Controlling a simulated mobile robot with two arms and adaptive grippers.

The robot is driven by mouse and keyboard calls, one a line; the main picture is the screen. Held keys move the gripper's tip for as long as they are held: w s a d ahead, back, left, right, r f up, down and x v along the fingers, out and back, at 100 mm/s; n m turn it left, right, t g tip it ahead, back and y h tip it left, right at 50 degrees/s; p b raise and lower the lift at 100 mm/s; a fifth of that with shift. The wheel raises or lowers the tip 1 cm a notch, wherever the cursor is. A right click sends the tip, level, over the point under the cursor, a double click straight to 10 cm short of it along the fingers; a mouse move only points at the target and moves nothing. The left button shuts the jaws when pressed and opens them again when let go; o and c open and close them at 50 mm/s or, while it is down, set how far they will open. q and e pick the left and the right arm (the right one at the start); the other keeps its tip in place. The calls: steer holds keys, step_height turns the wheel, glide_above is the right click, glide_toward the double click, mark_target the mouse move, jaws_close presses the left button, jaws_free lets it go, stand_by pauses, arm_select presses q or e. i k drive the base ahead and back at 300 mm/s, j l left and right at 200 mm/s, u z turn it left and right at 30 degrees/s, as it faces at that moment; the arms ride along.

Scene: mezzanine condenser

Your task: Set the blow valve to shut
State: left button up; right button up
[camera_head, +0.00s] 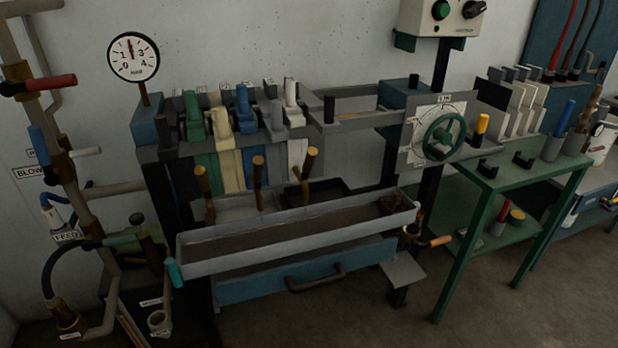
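Valves sit on tan pipework at the left edge. A white BLOW label (30,173) is on the wall, its right end cut off by the pipe. Just above it, a blue lever handle (39,146) stands nearly upright, leaning slightly, beside a brass valve body (62,163). I take this as the blow valve from the nearby label, but another label partly hidden behind the handle makes this uncertain. Whether it is open or shut I cannot tell. Neither of my grippers is in view.
A red lever (42,84) lies roughly level above. A FEED label (66,237) and green lever (112,240) are below. A pressure gauge (133,57) stands right of the pipes. A long grey trough (290,248) and green table (520,168) are further right.

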mark_target(37, 136)
steer(key=u, duration=1.25)
